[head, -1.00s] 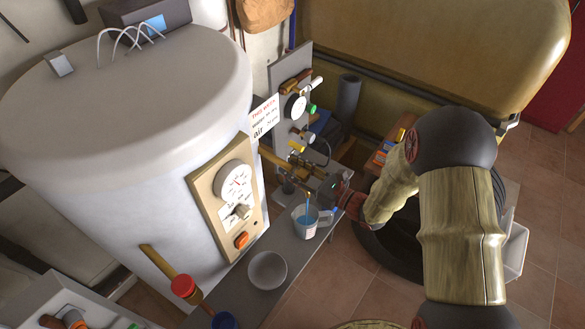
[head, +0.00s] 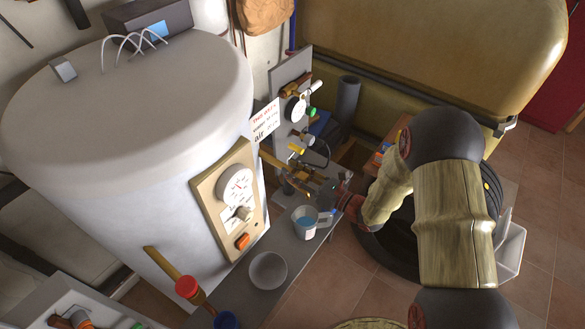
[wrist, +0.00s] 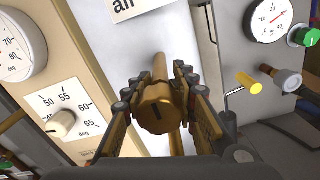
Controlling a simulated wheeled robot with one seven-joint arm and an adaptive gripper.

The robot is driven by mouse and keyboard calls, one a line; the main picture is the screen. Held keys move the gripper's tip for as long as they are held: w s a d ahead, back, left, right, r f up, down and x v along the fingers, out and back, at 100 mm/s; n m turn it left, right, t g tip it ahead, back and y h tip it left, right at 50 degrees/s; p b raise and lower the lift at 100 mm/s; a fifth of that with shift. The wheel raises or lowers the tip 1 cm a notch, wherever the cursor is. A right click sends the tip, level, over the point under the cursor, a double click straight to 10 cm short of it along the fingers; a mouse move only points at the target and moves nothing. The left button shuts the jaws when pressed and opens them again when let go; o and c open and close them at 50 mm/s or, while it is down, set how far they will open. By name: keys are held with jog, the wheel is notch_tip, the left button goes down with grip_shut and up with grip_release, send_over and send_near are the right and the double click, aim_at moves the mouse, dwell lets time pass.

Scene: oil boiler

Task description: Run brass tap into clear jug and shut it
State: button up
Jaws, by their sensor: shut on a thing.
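The brass tap's round knob (wrist: 163,108) sits between the two fingers of my gripper (wrist: 158,82) in the wrist view. My gripper is shut on it, and a dark mark on its face stands nearly upright. In the head view my gripper (head: 322,188) is at the brass pipework beside the boiler. The clear jug (head: 304,224) stands upright on the grey bench under the tap, with blue liquid inside and its handle to the right. No stream shows between tap and jug. The tap's outlet is hard to make out.
A pale bowl (head: 268,271) stands on the bench (head: 292,249) in front of the jug. The white boiler (head: 130,150) rises on the left with a dial panel (head: 238,200). A gauge board (head: 291,95) and a yellow valve handle (wrist: 250,82) are close beside my gripper.

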jog(key=o, duration=1.2)
jog(key=shift+o, duration=0.2)
jog(key=v, duration=1.2)
